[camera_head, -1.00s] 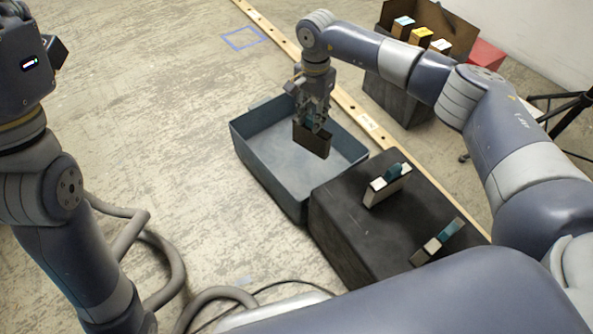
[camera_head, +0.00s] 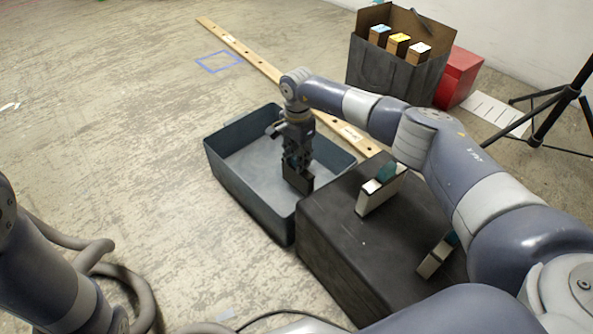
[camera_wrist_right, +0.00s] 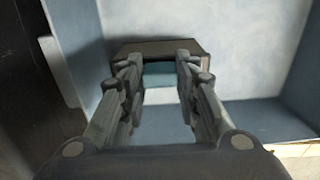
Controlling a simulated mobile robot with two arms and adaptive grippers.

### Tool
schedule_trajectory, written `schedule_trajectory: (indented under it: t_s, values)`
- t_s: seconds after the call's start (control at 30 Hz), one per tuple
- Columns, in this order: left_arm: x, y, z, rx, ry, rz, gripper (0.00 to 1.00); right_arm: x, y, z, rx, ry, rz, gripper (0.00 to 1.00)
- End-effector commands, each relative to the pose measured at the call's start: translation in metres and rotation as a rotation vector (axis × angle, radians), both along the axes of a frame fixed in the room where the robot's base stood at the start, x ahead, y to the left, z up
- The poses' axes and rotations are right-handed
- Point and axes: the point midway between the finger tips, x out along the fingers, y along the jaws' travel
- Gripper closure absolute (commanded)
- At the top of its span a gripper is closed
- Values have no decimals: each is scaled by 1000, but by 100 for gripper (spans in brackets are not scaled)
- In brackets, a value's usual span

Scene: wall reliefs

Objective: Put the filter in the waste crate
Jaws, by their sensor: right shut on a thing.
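The filter (camera_head: 299,181) is a dark, flat block held upright in my right gripper (camera_head: 297,164). The waste crate (camera_head: 240,193) is an open blue-grey bin on the floor in the head view. My right gripper points down into the crate, with the filter over its inside near the right wall. In the right wrist view, both fingers (camera_wrist_right: 158,70) are on the filter (camera_wrist_right: 160,47), and the crate's pale inside (camera_wrist_right: 240,45) surrounds it. I cannot tell whether the filter touches the crate's floor. My left gripper is out of view.
A black block (camera_head: 335,235) stands against the crate's right side, with two pale-and-teal pieces (camera_head: 378,192) on top. A wooden rail (camera_head: 240,50) lies behind. A dark box (camera_head: 385,70), a red box (camera_head: 458,75) and a tripod (camera_head: 560,105) stand at the back right.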

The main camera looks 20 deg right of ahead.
Motion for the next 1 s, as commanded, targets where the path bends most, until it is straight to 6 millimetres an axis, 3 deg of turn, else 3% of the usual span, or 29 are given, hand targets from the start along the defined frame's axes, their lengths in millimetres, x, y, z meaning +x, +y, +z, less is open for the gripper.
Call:
schedule_trajectory:
  t_s: [0.2, 0.63, 0.67, 0.7, 0.73, 1.0]
  values:
    - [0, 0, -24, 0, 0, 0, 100, 0, 0, -32, 0, 1, 0, 100]
    - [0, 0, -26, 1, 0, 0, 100, 0, 0, -36, 0, 0, 1, 100]
    - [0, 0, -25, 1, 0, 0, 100, 0, 0, -35, 0, 0, 1, 64]
    - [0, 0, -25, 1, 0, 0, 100, 0, 0, -35, 0, 0, 1, 55]
    - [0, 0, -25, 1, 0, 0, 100, 0, 0, -35, 0, 0, 1, 50]
    - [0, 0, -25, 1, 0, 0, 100, 0, 0, -35, 0, 0, 1, 50]
